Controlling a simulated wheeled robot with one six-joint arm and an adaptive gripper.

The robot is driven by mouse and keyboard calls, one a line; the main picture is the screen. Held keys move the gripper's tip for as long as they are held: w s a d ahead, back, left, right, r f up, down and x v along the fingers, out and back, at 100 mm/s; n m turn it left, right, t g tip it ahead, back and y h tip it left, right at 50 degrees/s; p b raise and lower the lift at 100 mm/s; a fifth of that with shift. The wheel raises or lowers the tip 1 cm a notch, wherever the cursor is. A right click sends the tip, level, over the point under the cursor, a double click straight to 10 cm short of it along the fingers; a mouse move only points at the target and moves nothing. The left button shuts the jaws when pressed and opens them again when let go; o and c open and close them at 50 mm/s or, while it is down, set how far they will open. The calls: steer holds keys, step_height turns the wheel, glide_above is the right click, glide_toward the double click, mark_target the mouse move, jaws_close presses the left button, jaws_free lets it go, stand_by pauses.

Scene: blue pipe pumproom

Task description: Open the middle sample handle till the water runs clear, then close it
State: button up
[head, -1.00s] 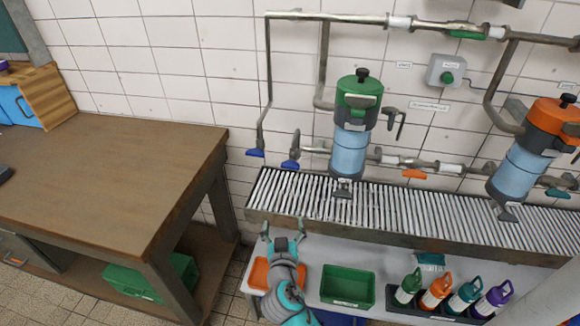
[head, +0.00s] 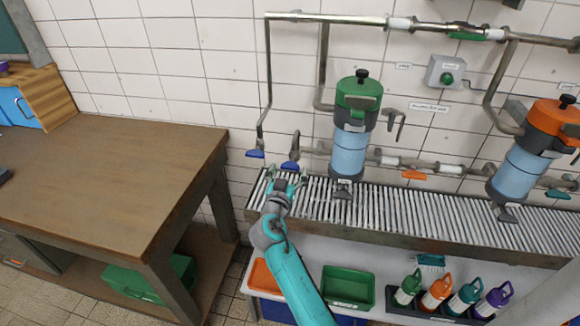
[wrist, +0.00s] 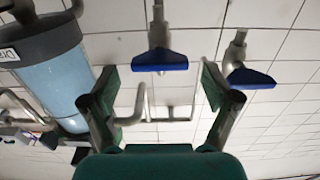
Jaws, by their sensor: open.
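Two blue-lever taps hang on pipes left of the green-topped filter: a left blue handle (head: 255,153) and a right blue handle (head: 290,165). An orange handle (head: 414,174) and a teal handle (head: 558,193) sit further right. I cannot tell from the labels which is the middle sample handle. My gripper (head: 287,178) is open and empty, just below the right blue handle. In the wrist view, the right blue handle (wrist: 160,61) shows ahead between the spread fingers (wrist: 162,85), apart from them. The left blue handle (wrist: 250,77) is beyond the right finger. No running water shows.
The green-topped filter (head: 350,150) and orange-topped filter (head: 525,160) stand over the slatted drain trough (head: 420,215). A brown workbench (head: 110,180) is left. A green bin (head: 348,288) and several bottles (head: 436,290) sit below the trough. A green button box (head: 446,73) is on the wall.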

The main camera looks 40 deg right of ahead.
mark_target(291, 166)
steer(key=shift+x, duration=1.3)
steer(key=shift+c, duration=0.2)
steer(key=c, duration=1.1)
